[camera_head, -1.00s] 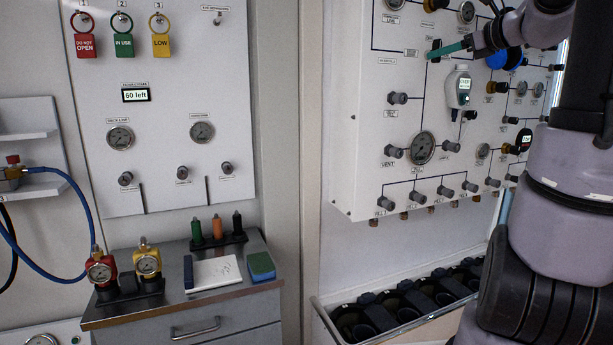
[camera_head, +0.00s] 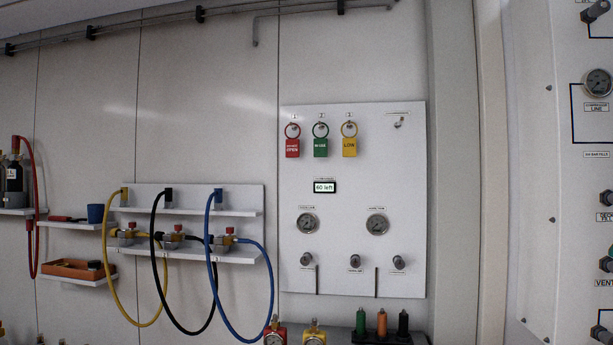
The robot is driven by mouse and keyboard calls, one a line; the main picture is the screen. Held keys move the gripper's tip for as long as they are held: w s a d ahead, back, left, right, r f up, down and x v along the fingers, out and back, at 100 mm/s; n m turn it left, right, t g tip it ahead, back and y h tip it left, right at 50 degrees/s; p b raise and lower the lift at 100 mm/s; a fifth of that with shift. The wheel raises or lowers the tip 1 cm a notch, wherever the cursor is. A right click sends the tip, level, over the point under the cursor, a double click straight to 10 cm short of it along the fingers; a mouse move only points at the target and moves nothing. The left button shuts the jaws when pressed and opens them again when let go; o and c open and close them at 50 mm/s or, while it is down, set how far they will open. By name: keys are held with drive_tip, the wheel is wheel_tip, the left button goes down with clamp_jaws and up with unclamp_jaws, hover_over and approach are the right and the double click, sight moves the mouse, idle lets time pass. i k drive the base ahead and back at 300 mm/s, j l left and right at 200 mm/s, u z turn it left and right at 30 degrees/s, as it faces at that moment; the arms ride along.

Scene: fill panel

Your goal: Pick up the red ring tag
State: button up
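The red ring tag (camera_head: 292,147) hangs from the leftmost hook, number 1, at the upper left of the white wall panel (camera_head: 350,270). Its ring is above and its red plate with white lettering is below. A green ring tag (camera_head: 320,147) hangs beside it on hook 2. A yellow ring tag (camera_head: 349,146) hangs on hook 3. All three hang upright and apart from each other. My gripper is not in view now.
Below the tags are a small display (camera_head: 324,187), two gauges and several knobs. A shelf (camera_head: 240,257) with yellow, black and blue hoses stands left of the panel. A counter with marker-like bottles (camera_head: 381,322) is below. The grey valve panel (camera_head: 560,180) juts out at right.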

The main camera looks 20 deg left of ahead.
sight(292, 144)
drive_tip(key=u, duration=1.25)
